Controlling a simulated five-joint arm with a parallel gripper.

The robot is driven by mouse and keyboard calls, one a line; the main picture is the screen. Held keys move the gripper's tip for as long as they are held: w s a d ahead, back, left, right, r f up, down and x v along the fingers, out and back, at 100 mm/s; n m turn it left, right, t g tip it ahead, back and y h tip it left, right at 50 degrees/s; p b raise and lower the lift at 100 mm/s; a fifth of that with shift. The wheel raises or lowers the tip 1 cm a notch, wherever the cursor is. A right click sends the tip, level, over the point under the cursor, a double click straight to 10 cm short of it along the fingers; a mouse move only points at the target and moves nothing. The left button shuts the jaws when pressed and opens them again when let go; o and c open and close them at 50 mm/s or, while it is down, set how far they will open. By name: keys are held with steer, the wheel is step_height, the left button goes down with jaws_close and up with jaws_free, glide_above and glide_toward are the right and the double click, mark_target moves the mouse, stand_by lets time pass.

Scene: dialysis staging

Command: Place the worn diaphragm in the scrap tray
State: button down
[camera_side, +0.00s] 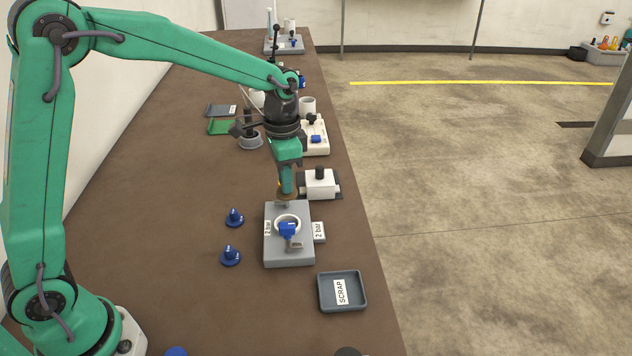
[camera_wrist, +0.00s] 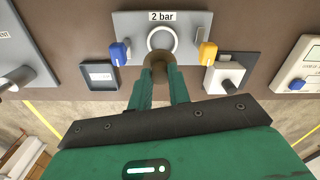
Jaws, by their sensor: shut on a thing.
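The worn diaphragm, a brown round piece (camera_wrist: 158,60), is between the fingertips of my gripper (camera_wrist: 160,72), which is shut on it. In the side view my gripper (camera_side: 286,182) holds the brown diaphragm (camera_side: 289,196) over the far end of the grey block (camera_side: 274,254). In the wrist view the diaphragm overlaps the lower edge of the white ring (camera_wrist: 151,37) on the block. Its height above the block is hard to judge. The scrap tray (camera_side: 327,304), dark grey with a SCRAP label, stands nearer and right of the block. It shows left in the wrist view (camera_wrist: 87,79).
A blue handle (camera_side: 288,229) stands on the near part of the block; a yellow handle (camera_wrist: 208,52) shows opposite. Two blue knobs (camera_side: 234,217) lie left. A white unit (camera_side: 320,184) stands behind. Table between block and tray is clear.

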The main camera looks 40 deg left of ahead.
steer(key=s+d, duration=0.7)
steer(key=d, duration=0.5)
steer(key=s+d+f, duration=0.1)
steer(key=s+d, duration=0.7)
steer(key=d, duration=0.4)
steer(key=shift+f, duration=0.15)
steer(key=w+a+f, duration=0.1)
steer(key=w+f, duration=0.1)
steer(key=w, duration=0.1)
steer(key=w+a+f, duration=0.2)
steer(key=w, duration=0.1)
steer(key=w+a+f, duration=0.2)
steer(key=w+f, duration=0.1)
steer(key=w, duration=0.1)
steer(key=shift+w+a, duration=0.1)
steer(key=shift+a, duration=0.15)
steer(key=shift+f, duration=2)
steer(key=shift+f, duration=0.15)
steer(key=c, duration=1.3)
jaws_free()
